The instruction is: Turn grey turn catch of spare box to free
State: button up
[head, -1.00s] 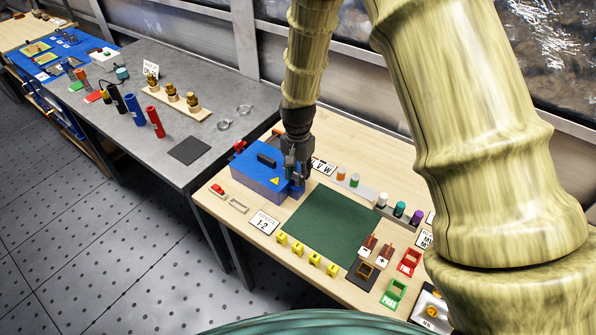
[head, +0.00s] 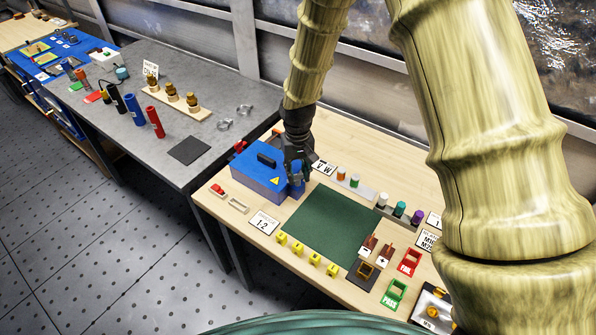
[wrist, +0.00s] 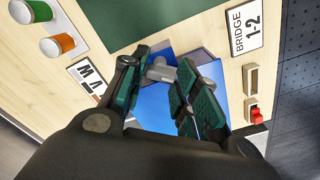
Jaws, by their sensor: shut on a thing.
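The spare box is a blue box (head: 252,180) with a black handle on its lid and a yellow warning triangle, on the wooden bench left of the green mat. In the wrist view the blue box (wrist: 152,108) lies below the fingers, partly hidden by them. The grey turn catch (wrist: 160,69) shows between the green-padded fingers. My gripper (head: 295,176) is at the box's right end, pointing down, and hides the catch in the head view. In the wrist view my gripper (wrist: 166,72) is shut on the catch.
The green mat (head: 335,224) lies right of the box. A BRIDGE 1-2 card (head: 264,223) and a red piece (head: 217,189) are in front. Capped items and a letter card (head: 323,168) stand behind. A grey table (head: 200,115) is at left.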

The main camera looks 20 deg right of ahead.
aim_at(298, 174)
jog(key=n, duration=0.4)
jog(key=shift+n, duration=1.9)
jog(key=shift+w, duration=0.1)
jog(key=o, duration=1)
jog(key=shift+r, duration=0.1)
notch_tip(298, 174, up, 12)
jog(key=shift+f, duration=0.1)
